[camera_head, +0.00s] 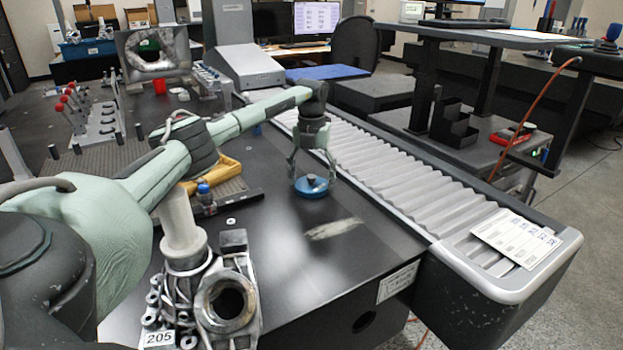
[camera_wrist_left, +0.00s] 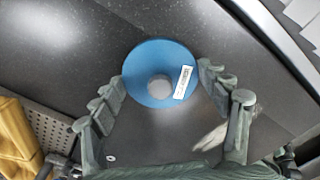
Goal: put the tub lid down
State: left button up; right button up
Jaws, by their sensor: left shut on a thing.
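The tub lid (camera_head: 312,189) is a round blue disc with a grey knob in its middle. In the wrist view the lid (camera_wrist_left: 142,58) shows face-on with a white label near its edge. My left gripper (camera_head: 312,178) points down, its fingers on opposite sides of the lid, shut on it at the rim. The lid looks level and is at or just above the dark table top (camera_head: 270,250); I cannot tell whether it touches. My right gripper is not in view.
A grey metal casting (camera_head: 228,300) stands at the near edge of the table. A yellow part (camera_head: 225,170) lies left of the lid. A grey bellows cover (camera_head: 390,180) runs along the right. The table around the lid is clear, with a pale scuffed patch (camera_head: 333,229) in front.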

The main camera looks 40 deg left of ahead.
aim_at(312, 176)
pick_arm(q)
jog(key=shift+f, duration=0.15)
jog(key=o, duration=1.1)
notch_tip(312, 176, up, 12)
jog(key=shift+r, duration=0.2)
